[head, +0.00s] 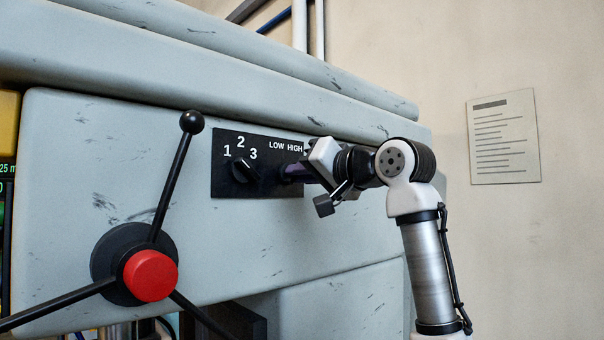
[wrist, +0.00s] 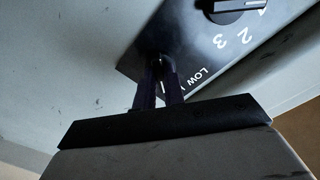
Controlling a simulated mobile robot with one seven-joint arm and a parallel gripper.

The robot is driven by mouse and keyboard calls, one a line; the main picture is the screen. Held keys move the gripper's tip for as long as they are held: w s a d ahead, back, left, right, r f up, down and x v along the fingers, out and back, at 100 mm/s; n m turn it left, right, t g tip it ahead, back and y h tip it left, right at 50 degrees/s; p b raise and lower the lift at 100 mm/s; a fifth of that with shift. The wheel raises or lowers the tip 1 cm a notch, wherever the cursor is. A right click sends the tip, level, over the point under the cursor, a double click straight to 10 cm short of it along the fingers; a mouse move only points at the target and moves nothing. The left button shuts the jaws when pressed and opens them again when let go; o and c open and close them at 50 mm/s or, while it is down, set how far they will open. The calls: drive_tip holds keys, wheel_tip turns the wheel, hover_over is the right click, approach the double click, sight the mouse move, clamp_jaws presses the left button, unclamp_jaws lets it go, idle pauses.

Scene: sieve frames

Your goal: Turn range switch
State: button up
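The black control panel (head: 225,182) on the grey machine carries a numbered 1-2-3 knob (head: 245,170) on its left and the range switch under the LOW and HIGH labels on its right. My gripper (head: 291,172) is at the range switch, coming in from the right, and its dark fingers hide most of the switch. In the wrist view the two fingers of my gripper (wrist: 158,80) reach the panel (wrist: 190,60) on either side of a small dark part, with a narrow gap between them. I cannot tell whether they press on it or which label it points to.
A lever hub with a red cap (head: 150,275) and black spokes stands out from the machine at lower left. One spoke ends in a black ball (head: 192,122) near the panel. A printed sheet (head: 503,137) hangs on the wall at right. The numbered knob (wrist: 236,10) is close to my fingers.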

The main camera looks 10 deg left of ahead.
clamp_jaws()
drive_tip(key=shift+n, duration=0.4)
drive_tip(key=n, duration=1.3)
drive_tip(key=shift+w, duration=0.1)
idle(0.4)
drive_tip(key=o, duration=0.6)
unclamp_jaws()
drive_tip(key=shift+c, duration=0.2)
drive_tip(key=shift+d, duration=0.1)
